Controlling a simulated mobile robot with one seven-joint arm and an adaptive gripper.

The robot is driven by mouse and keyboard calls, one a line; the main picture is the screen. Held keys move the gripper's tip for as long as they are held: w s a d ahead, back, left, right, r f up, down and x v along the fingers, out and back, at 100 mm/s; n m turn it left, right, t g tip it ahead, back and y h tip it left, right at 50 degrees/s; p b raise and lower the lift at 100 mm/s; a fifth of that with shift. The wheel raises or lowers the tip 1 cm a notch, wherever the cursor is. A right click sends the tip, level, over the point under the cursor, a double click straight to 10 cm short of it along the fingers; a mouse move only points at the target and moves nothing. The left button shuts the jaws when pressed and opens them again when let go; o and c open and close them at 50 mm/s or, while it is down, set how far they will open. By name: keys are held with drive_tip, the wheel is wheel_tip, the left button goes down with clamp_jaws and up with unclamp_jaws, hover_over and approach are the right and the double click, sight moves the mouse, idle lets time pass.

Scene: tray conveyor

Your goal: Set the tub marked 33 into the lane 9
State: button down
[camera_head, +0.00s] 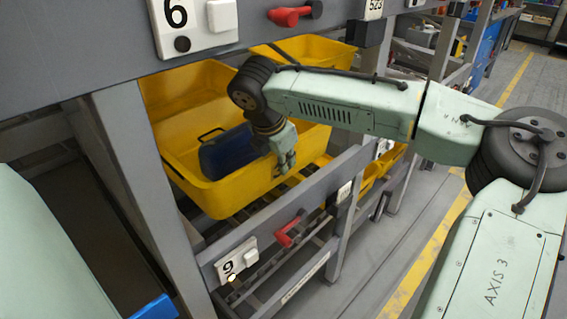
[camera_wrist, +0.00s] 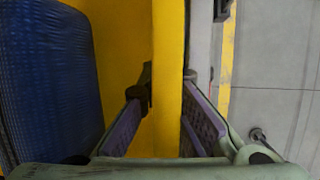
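A large yellow tub (camera_head: 225,200) sits in the bay behind the lower grey beam, above the rollers at the lane 9 plate (camera_head: 229,267). I see no 33 on it, so I cannot tell whether it is the marked one. A dark blue ribbed container (camera_head: 225,152) lies inside the tub; it also shows at the left of the wrist view (camera_wrist: 45,75). My gripper (camera_head: 284,163) is at the tub's right-hand wall. In the wrist view my fingertips (camera_wrist: 169,85) sit on either side of the yellow rim, close against it, one inside and one outside.
An upper beam carries a plate marked 6 (camera_head: 175,14) and a red handle (camera_head: 290,15). The lower beam has another red handle (camera_head: 290,230). Grey posts (camera_head: 145,165) flank the bay. More yellow tubs (camera_head: 312,50) stand behind. The floor at right is clear.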

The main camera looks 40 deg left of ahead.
drive_tip(key=shift+d, duration=0.1)
drive_tip(key=c, duration=2.2)
unclamp_jaws()
drive_tip(key=shift+f, duration=0.15)
drive_tip(key=o, duration=0.4)
